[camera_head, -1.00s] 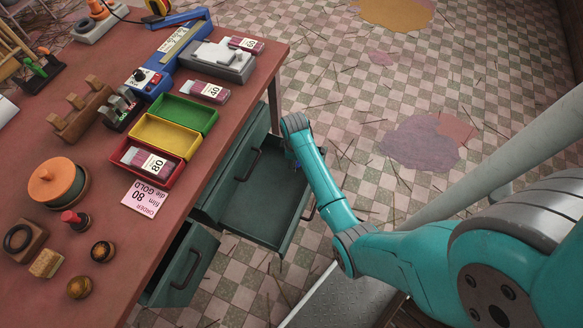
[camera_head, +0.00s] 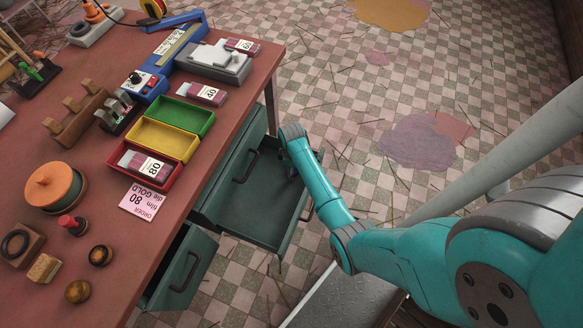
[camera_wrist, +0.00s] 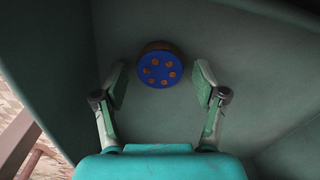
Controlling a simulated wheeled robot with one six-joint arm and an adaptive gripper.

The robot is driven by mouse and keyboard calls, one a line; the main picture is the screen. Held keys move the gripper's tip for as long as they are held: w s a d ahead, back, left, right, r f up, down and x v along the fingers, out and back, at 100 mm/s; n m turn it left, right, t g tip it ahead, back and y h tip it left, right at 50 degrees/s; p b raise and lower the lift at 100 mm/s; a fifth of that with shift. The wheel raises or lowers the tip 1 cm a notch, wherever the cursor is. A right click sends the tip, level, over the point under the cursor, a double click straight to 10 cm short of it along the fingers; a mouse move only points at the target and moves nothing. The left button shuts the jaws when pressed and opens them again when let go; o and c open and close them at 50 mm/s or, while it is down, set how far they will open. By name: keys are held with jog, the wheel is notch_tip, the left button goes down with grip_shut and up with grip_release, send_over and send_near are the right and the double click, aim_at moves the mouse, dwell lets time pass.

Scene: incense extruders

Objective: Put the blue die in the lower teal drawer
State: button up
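The blue die (camera_wrist: 159,69) is a round disc with a blue face and a ring of orange dots, seen in the wrist view inside a teal drawer. In the head view, the lower teal drawer (camera_head: 262,205) is pulled open below a closed drawer front with a handle. My gripper (camera_wrist: 159,84) is open, its fingers on either side of the die with a gap at each side. In the head view my gripper (camera_head: 293,172) is over the drawer's right part, mostly hidden by the arm. I cannot tell for sure whether the die touches the drawer bottom.
The red-brown table (camera_head: 120,235) carries green (camera_head: 186,115), yellow and red trays, a pink order card (camera_head: 142,201) and several wooden parts. Another teal drawer front (camera_head: 183,268) with a handle stands at lower left. Tiled floor to the right is open.

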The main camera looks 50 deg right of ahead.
jog(key=shift+r, duration=0.15)
notch_tip(320, 180, up, 12)
dwell(0.6)
dwell(0.5)
